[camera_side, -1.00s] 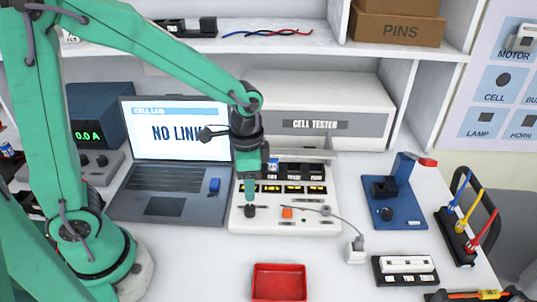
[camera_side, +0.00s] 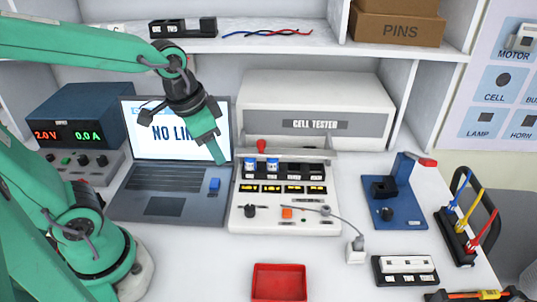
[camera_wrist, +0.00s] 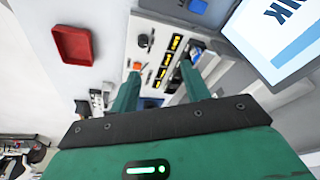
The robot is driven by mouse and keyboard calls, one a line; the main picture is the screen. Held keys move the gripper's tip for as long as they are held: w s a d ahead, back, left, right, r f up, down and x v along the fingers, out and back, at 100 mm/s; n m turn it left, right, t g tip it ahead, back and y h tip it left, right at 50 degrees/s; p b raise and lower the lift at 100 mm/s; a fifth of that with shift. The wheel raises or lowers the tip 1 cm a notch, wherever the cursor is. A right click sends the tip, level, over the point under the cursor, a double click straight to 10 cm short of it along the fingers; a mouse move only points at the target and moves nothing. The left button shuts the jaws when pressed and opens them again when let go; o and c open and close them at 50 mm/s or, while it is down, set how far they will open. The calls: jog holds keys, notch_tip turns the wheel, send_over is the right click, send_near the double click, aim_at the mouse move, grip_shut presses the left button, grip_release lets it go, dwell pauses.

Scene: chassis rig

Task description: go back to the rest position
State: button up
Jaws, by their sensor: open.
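My gripper (camera_side: 217,153) is in the air in front of the right side of the laptop screen, tilted with its fingers pointing down and right. It also shows in the wrist view (camera_wrist: 159,80), where its two green fingers are spread with nothing held between them. The white tester panel (camera_side: 290,222) is below and to the right of the fingers. Blue-marked cells (camera_side: 251,165) sit in its left slots, and a red knob stands behind them. The panel (camera_wrist: 143,22) also shows beyond the fingers in the wrist view.
The laptop (camera_side: 165,180) reads "NO LINK" behind my arm. The power supply (camera_side: 80,115) stands at left. A red tray (camera_side: 279,268) is at the front. A blue fixture (camera_side: 398,208) and coloured probes (camera_side: 467,222) stand at right. A shelf (camera_side: 290,40) runs along the back.

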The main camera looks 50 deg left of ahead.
jog(key=s+a+r+n+t, duration=0.2)
jog(key=s+r+n, duration=0.1)
jog(key=s, duration=0.2)
jog(key=shift+a+r, duration=0.35)
jog(key=shift+r, duration=0.05)
jog(key=shift+s, duration=0.1)
dwell(0.8)
